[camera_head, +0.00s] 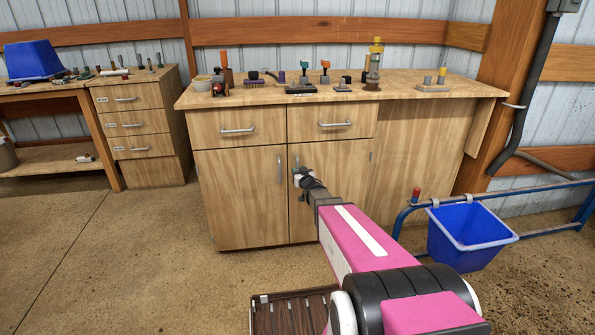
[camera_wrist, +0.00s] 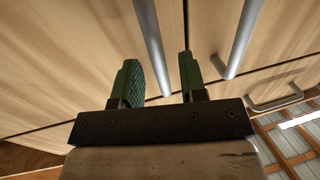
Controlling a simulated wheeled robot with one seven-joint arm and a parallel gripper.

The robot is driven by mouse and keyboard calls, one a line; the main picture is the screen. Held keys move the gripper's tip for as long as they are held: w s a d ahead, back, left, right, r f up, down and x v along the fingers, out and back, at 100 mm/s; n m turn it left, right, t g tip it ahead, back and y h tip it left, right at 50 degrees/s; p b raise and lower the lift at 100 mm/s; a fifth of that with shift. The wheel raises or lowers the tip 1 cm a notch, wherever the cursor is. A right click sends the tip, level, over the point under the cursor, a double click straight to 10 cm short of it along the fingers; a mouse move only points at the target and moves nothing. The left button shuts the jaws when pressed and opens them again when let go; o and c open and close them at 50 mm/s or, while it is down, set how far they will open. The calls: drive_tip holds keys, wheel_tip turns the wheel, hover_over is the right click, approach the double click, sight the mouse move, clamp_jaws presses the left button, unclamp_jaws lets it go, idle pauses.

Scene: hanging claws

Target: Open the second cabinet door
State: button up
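The wooden cabinet has two lower doors, both closed. The left door (camera_head: 240,200) has a vertical metal handle (camera_head: 280,170) near its right edge. The right door (camera_head: 345,165) has its handle near its left edge, mostly hidden by my gripper (camera_head: 302,176) in the head view. In the wrist view, the right door's handle (camera_wrist: 150,45) runs between the two green fingers of my gripper (camera_wrist: 157,62). The fingers are apart, with a gap beside the handle. I cannot tell how deep the handle sits. The left door's handle (camera_wrist: 240,40) is outside the fingers.
Two drawers with handles (camera_head: 238,130) sit above the doors. Tools and a yellow-topped bottle (camera_head: 374,62) stand on the worktop (camera_head: 420,80). A blue bin (camera_head: 468,240) hangs on a blue rail at the right. A dark slatted crate (camera_head: 262,312) is on the floor.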

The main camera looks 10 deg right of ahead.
drive_tip(key=shift+w+a, duration=0.2)
drive_tip(key=shift+w, duration=0.8)
clamp_jaws()
drive_tip(key=shift+s, duration=0.15)
